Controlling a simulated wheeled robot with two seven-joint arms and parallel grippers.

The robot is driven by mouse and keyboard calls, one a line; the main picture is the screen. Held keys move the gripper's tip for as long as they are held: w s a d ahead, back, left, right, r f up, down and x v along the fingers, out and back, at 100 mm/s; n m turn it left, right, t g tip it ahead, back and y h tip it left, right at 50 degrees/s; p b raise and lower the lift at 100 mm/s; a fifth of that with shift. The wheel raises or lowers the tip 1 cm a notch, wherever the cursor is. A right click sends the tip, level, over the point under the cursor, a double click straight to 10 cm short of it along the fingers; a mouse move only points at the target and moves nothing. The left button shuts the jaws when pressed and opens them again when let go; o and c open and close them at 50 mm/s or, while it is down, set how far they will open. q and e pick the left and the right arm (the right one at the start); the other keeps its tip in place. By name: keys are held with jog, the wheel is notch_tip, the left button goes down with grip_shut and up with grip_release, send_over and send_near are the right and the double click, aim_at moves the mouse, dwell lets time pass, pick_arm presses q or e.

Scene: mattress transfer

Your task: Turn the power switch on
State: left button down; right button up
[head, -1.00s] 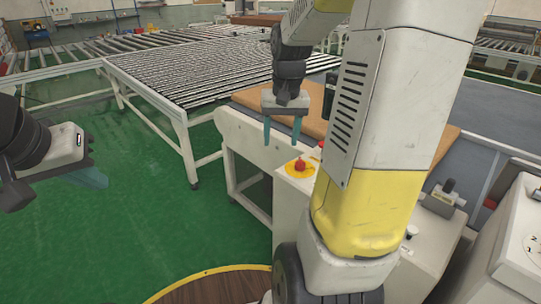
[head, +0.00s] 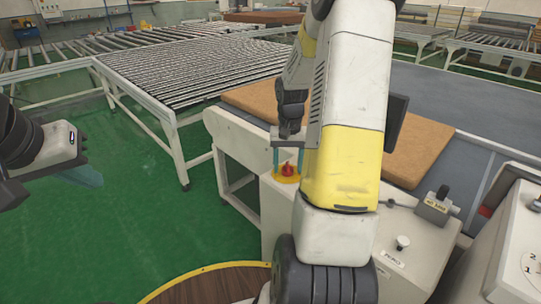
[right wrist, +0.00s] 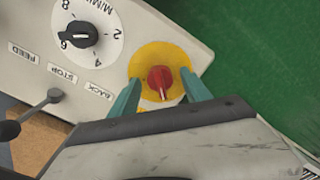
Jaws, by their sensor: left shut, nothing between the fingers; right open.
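The power switch, a red knob (head: 288,170) on a yellow round plate, sits on the corner of a light control box. It also shows in the right wrist view as a red knob (right wrist: 160,79) on a yellow disc (right wrist: 160,53). My right gripper (head: 287,165) is open over the switch, pointing down. In the right wrist view its two teal fingers (right wrist: 161,78) stand on either side of the knob, and I cannot tell whether they touch it. My left gripper (head: 92,178) is shut and empty at the far left, above the green floor.
A dial (right wrist: 83,35) and labels for feed, stop and back lie beside the switch on the box. A black-knobbed lever (right wrist: 52,97) stands near them. Brown mattresses (head: 415,150) lie on the grey table behind. A roller conveyor (head: 190,75) is at the back.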

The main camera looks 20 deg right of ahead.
grip_shut()
dwell(0.3)
jog(key=shift+m, duration=0.3)
jog(key=m, duration=0.3)
jog(key=shift+m, duration=0.3)
jog(key=m, duration=0.4)
jog(key=shift+m, duration=0.3)
jog(key=m, duration=0.4)
jog(key=shift+m, duration=2.5)
